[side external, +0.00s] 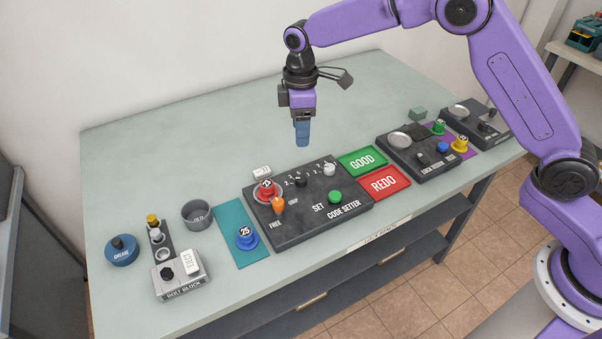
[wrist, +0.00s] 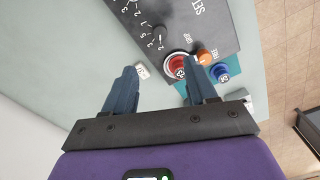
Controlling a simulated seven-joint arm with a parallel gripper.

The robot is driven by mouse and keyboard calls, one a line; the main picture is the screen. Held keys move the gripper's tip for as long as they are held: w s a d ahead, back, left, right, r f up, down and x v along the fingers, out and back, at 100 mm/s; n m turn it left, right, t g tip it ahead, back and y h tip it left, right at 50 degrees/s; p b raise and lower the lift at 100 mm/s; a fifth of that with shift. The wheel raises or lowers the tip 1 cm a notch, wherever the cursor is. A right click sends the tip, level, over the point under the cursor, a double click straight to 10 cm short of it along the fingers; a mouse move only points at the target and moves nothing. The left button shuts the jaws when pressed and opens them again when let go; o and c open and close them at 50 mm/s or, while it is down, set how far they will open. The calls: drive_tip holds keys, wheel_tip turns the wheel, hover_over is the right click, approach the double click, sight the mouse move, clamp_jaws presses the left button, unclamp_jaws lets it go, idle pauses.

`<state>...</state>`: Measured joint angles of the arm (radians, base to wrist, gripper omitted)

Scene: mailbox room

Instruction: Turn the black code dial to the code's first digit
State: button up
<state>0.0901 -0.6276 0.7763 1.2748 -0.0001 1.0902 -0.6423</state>
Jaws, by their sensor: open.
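The black code dial (side external: 300,180) sits on the dark code setter box (side external: 310,222), with white digits around it. In the wrist view the dial (wrist: 158,33) is beyond my fingertips, near the printed digits; its pointed setting is too small to read. My gripper (side external: 302,143) hangs above the table behind the box, pointing down, clear of the dial. In the wrist view my gripper (wrist: 160,73) shows two blue fingers spread apart with nothing between them.
The box also carries a red numbered knob (side external: 266,190), an orange lever (side external: 278,205), a green button (side external: 335,197) and a white knob (side external: 329,170). Green GOOD (side external: 362,161) and red REDO (side external: 384,184) pads lie right. A blue 25 piece (side external: 246,237) stands left.

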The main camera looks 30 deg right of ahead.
sight(301, 178)
wheel_tip(301, 178, down, 15)
drive_tip(key=shift+r, duration=0.1)
idle(0.3)
drive_tip(key=shift+c, duration=0.3)
drive_tip(key=c, duration=1)
